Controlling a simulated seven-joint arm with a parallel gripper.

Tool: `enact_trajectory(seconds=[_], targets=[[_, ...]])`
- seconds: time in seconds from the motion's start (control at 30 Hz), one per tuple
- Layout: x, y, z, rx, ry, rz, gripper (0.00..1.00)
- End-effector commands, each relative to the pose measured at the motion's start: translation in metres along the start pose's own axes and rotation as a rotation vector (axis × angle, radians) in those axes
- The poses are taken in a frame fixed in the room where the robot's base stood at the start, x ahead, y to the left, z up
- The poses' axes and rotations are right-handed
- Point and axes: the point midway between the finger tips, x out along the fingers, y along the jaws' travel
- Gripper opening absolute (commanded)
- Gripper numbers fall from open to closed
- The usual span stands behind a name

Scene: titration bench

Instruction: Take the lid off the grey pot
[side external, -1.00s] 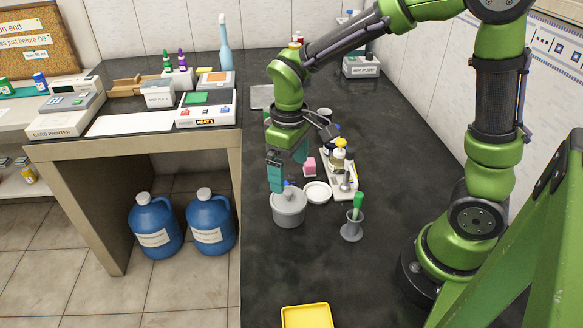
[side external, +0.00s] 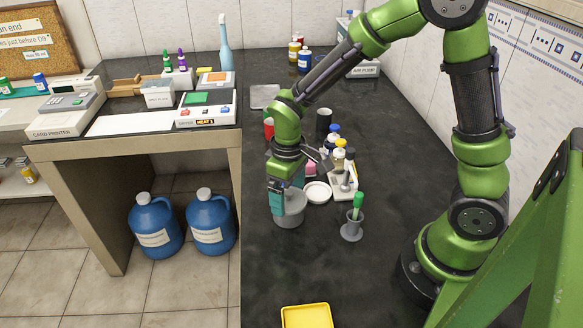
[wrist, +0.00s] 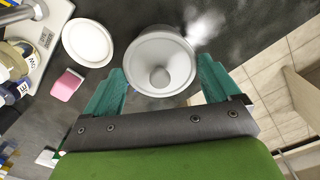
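The grey pot (side external: 289,217) stands on the dark bench, partly hidden behind my gripper in the side view. In the wrist view its round grey lid (wrist: 150,48) shows from above, with a knob (wrist: 160,76) near the middle. The lid looks seated on the pot. My gripper (side external: 287,193) points down just over the pot. Its teal fingers are wide apart in the wrist view (wrist: 162,70), one on each side of the knob. Nothing is held between them. I cannot tell whether either finger touches the lid.
A white dish (side external: 317,192) lies close right of the pot. A rack of bottles (side external: 343,183) and a pink block (wrist: 67,85) are behind it. A grey holder (side external: 352,230) with a green-topped item stands to the right. A yellow tray (side external: 306,317) is in front; bench between is clear.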

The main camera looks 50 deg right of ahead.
Motion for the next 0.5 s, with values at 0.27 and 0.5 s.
enact_trajectory(seconds=[0.27, 0.5], targets=[[-0.001, 0.0, 0.0, 0.0, 0.001, 0.0, 0.6], [-0.017, 0.0, -0.002, 0.001, 0.006, 0.001, 0.6]])
